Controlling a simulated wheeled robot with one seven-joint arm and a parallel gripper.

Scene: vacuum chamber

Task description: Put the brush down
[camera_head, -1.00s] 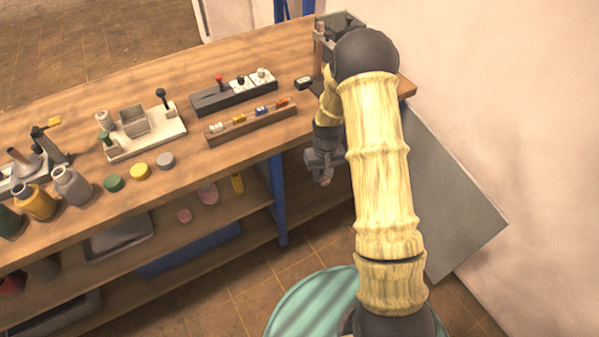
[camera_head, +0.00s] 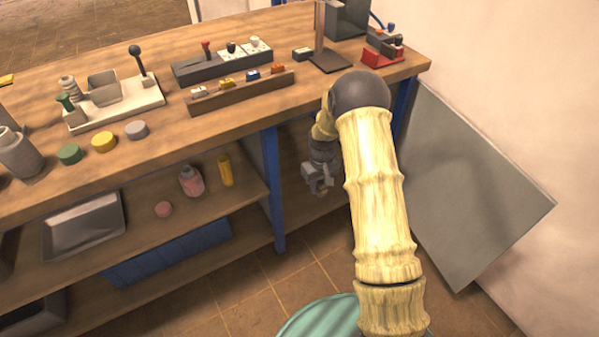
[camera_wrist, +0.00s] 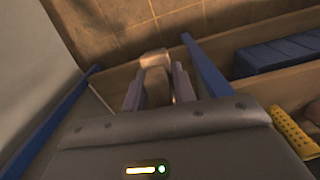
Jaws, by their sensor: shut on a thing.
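My gripper (camera_wrist: 157,92) is shut on the brush (camera_wrist: 155,62) in the wrist view. The brush shows as a brown and pale beige piece between the two fingers, its pale end beyond the fingertips. In the head view my gripper (camera_head: 317,182) hangs low in front of the workbench's right part, below the tabletop edge and right of a blue leg. The brush cannot be made out clearly there.
The wooden workbench top (camera_head: 165,165) holds a switch rack (camera_head: 240,95), a white fixture base (camera_head: 115,110), several coloured caps and a red device (camera_head: 383,57). The lower shelf (camera_head: 130,203) carries a grey tray (camera_head: 85,225) and yellow cylinder (camera_head: 226,170). A grey panel (camera_head: 470,185) leans at right.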

